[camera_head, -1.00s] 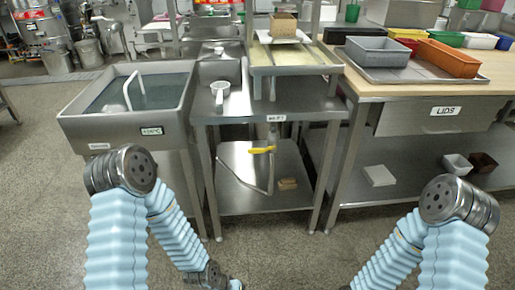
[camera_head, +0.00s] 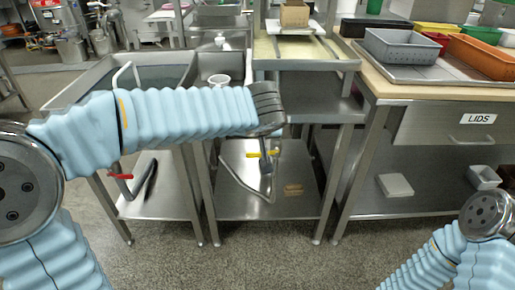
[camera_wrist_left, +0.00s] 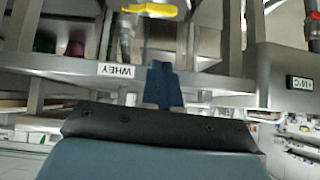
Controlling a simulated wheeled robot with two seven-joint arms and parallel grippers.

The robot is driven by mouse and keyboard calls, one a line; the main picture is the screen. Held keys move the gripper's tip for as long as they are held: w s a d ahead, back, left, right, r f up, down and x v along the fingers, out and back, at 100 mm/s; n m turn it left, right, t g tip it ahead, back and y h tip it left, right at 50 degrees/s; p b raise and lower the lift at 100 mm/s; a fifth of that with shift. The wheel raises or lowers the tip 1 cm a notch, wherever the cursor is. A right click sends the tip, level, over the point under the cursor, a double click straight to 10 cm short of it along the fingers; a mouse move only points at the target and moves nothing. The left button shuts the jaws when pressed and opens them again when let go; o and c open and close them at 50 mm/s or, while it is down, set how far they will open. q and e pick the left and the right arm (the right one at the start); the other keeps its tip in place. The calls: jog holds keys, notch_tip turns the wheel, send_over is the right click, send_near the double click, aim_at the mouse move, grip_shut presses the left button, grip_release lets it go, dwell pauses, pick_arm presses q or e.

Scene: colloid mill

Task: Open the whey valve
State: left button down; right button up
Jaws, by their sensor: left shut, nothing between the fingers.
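The whey valve's yellow handle (camera_head: 263,154) sits below the front edge of the middle steel table, on a pipe with a hose, and lies roughly level across it. In the left wrist view, which is upside down, the yellow handle (camera_wrist_left: 150,9) is at the top edge, beside the WHEY label (camera_wrist_left: 116,70). My left gripper (camera_wrist_left: 161,68) shows there with its blue fingers shut and empty, apart from the handle in the picture. In the head view my left arm reaches across the table front and hides the label; the fingers are not clear. My right gripper is out of view.
A red-handled valve (camera_head: 120,176) hangs under the sink (camera_head: 70,90) to the left. The LIDS drawer table (camera_head: 375,90) with bins stands to the right. A lower shelf (camera_head: 230,205) lies below the valve. Floor in front is clear.

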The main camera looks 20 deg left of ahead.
pick_arm(q)
send_over(255, 155)
jog(key=s, duration=0.2)
notch_tip(255, 155, down, 7)
jog(key=shift+w+d+f, duration=0.15)
jog(key=shift+f, duration=2)
